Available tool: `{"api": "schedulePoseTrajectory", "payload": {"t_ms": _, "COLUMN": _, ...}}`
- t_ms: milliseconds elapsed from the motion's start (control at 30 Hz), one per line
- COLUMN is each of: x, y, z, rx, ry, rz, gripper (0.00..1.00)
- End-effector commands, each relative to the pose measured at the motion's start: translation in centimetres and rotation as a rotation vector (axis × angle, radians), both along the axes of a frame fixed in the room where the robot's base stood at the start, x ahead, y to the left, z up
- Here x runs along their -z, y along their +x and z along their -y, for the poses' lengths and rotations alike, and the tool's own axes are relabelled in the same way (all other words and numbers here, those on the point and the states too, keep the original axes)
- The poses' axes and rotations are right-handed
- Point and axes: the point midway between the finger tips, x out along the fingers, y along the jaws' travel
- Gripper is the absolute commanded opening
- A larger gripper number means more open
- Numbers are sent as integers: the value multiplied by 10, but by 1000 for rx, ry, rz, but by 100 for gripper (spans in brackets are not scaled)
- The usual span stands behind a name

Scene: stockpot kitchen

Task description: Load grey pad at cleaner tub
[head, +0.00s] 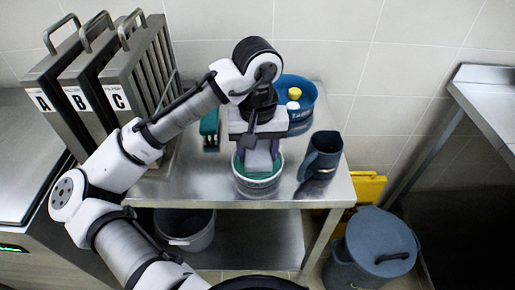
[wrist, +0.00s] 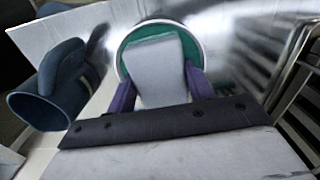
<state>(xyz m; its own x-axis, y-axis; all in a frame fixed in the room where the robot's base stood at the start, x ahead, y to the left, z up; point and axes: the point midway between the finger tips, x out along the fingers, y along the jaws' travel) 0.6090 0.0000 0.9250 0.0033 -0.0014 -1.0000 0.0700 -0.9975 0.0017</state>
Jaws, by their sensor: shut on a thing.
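My gripper (wrist: 160,90) is shut on the grey pad (wrist: 158,65), with a purple finger on each side of it. In the head view my gripper (head: 258,150) points down over the cleaner tub (head: 258,187), and the pad (head: 258,162) shows between the fingers. The tub is a small round grey tub with a pale rim and green inside. It also shows in the wrist view (wrist: 122,67), behind the pad. The pad's lower end overlaps the green; I cannot tell whether it touches it.
A dark blue jug (head: 320,157) stands close right of the tub. A blue bucket (head: 303,112) with a yellow-topped item is behind. A green-topped block (head: 210,128) and filter racks A, B, C (head: 125,90) are left. The steel table's (head: 190,187) front left is clear.

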Motion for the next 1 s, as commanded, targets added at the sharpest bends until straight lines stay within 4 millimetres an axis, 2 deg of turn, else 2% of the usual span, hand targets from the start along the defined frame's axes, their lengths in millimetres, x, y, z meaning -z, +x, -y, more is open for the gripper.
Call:
{"api": "schedulePoseTrajectory", "payload": {"t_ms": 267, "x": -4, "y": -1, "z": 0, "rx": 2, "ry": 1, "rz": -5, "gripper": 34}}
{"api": "schedulePoseTrajectory", "payload": {"t_ms": 1000, "x": -59, "y": 0, "z": 0, "rx": 1, "ry": 1, "rz": -1, "gripper": 34}}
